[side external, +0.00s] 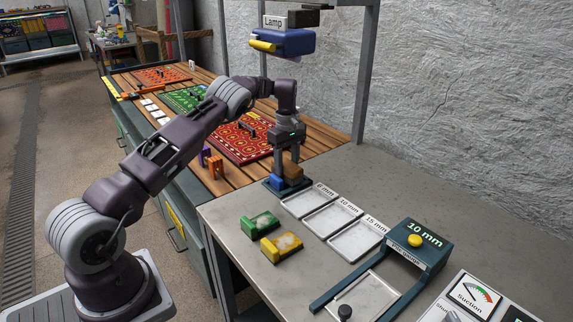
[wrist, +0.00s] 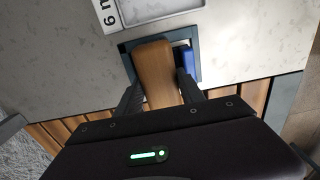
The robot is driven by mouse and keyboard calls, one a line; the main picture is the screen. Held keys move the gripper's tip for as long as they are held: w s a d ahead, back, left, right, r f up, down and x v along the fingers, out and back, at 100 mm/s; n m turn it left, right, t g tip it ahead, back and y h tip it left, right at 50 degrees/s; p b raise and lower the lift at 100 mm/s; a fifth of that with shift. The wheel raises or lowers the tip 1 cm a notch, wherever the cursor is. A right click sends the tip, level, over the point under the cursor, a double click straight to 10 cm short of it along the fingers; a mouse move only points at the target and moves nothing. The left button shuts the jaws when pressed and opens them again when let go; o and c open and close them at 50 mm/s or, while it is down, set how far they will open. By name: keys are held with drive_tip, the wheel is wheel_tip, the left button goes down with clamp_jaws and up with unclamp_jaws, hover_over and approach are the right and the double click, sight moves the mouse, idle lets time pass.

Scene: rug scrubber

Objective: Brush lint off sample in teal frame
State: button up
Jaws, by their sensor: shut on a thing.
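My gripper (side external: 287,168) is shut on a brown wooden block (side external: 294,173), which looks like a brush handle. In the wrist view the wooden block (wrist: 155,68) stands between the two fingers (wrist: 159,88). Its underside and any bristles are hidden. It is in or just above a small dark blue-grey tray (side external: 267,184), beside a blue block (side external: 276,182). Red (side external: 243,145), green (side external: 183,99) and orange (side external: 160,76) patterned rug samples lie on the slatted wooden bench. I cannot tell which sample has a teal frame, and no lint can be made out.
Green (side external: 260,223) and yellow (side external: 281,246) blocks lie on the grey counter. Labelled white trays (side external: 333,221) sit beside the dark tray. A dark teal 10 mm gauge (side external: 415,248) stands at the right. A Lamp unit (side external: 283,40) hangs above. Purple and orange pieces (side external: 212,164) stand near the red rug.

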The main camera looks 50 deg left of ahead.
sight(294, 168)
drive_tip(key=shift+d+f, duration=0.15)
drive_tip(key=shift+d, duration=1.5)
drive_tip(key=shift+a+r, duration=0.2)
drive_tip(key=shift+a, duration=2.05)
wheel_tip(294, 168, up, 6)
drive_tip(key=shift+r, duration=0.1)
drive_tip(key=shift+d, duration=0.1)
